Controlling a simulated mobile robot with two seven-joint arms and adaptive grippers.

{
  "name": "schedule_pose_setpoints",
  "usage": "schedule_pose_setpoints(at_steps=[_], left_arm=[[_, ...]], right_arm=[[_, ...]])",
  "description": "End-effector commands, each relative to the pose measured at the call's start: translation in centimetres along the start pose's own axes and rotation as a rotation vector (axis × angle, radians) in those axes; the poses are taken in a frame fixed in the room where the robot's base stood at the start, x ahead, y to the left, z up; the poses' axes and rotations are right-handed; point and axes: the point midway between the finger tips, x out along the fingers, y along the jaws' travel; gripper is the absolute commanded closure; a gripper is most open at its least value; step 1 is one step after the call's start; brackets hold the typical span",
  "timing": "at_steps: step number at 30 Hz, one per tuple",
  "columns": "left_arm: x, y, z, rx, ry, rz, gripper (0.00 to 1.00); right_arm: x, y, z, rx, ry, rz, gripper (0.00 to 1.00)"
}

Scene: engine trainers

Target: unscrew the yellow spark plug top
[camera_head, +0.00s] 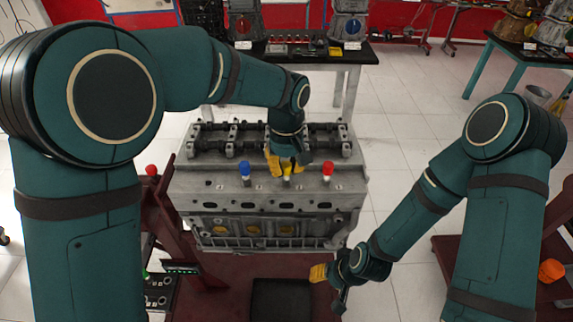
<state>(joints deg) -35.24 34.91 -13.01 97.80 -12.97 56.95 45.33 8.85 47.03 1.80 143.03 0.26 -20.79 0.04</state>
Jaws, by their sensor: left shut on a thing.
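The engine block (266,205) stands in the middle of the view. A row of coloured spark plug tops sits along its near upper edge: a blue one (245,168), a yellow one (287,169) and a red one (328,168). My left gripper (286,167) reaches down from above and is shut on the yellow spark plug top, which its fingers partly cover. My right gripper (327,287) hangs low in front of the engine, to the right of its middle. Its fingers look apart, with nothing visible between them.
A dark red stand (180,235) holds the engine at the left. A red knob (151,170) shows beside it. Behind stands a table (290,54) with tools and engine models. Another table (500,50) is at the back right. Tiled floor (410,130) is clear right of the engine.

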Motion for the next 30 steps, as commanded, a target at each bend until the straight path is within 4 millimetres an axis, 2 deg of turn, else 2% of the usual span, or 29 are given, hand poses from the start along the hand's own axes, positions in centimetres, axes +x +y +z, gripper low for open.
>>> schedule_pose_setpoints(at_steps=[15, 24, 30], left_arm=[[0.1, -0.1, 0.1, -0.447, -0.002, -0.004, 1.0], [0.1, -0.1, 0.1, -0.595, -0.002, -0.004, 1.0], [0.1, -0.1, 0.1, -0.635, -0.002, -0.004, 1.0]], right_arm=[[-0.9, -0.3, -0.1, 0.0, 0.0, -0.002, 0.53], [-1.2, -0.4, -0.1, -0.001, -0.001, -0.002, 0.53], [-1.2, -0.4, -0.2, -0.001, -0.001, -0.002, 0.53]])
